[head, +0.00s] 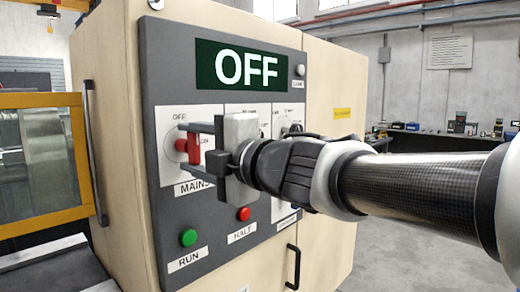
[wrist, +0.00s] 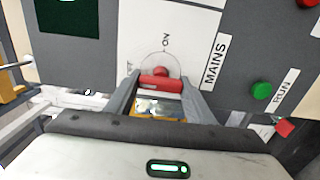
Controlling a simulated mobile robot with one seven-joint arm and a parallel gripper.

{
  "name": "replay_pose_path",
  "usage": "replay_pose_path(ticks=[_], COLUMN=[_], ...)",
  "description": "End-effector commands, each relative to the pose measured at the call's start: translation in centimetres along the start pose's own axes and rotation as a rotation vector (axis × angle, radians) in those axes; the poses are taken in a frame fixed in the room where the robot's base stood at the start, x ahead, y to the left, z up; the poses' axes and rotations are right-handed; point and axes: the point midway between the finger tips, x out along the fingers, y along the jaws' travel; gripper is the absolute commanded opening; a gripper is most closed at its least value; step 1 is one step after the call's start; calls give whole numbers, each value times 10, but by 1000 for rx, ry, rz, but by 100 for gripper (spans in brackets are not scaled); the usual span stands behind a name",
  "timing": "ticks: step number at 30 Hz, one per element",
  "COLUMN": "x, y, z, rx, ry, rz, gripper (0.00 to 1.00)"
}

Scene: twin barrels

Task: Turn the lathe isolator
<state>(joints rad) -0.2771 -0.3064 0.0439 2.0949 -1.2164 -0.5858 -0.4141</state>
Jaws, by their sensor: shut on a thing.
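The lathe isolator is a red handle (head: 190,148) on a white plate marked OFF and ON, above the label MAINS, on the dark panel (head: 160,65). In the wrist view the red handle (wrist: 161,84) lies crosswise between the two fingers, touching both. My gripper (head: 184,149) is shut on it, one finger above and one below in the head view. It also shows in the wrist view (wrist: 160,80). The display (head: 243,66) above reads OFF. Part of the plate is hidden behind my gripper.
A green RUN button (head: 189,237) and a red HALT button (head: 243,214) sit below the isolator. More dials (head: 291,130) on the right are partly hidden by my gripper. A black door handle (head: 95,150) and a yellow-framed guard (head: 40,100) stand at left.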

Motion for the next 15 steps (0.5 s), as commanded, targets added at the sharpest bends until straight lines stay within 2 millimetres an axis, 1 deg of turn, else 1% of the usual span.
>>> replay_pose_path(ticks=[10,11,12,14,15], x=[0,0,0,0,0], y=[-1,-1,-1,-1,-1], z=[1,1,1,1,1], rx=[-6,-6,-6,-6,-5], ry=[-2,-2,-2,-2,-1], rz=[-3,-3,-3,-3,-2], gripper=[26,50,57,67,67])
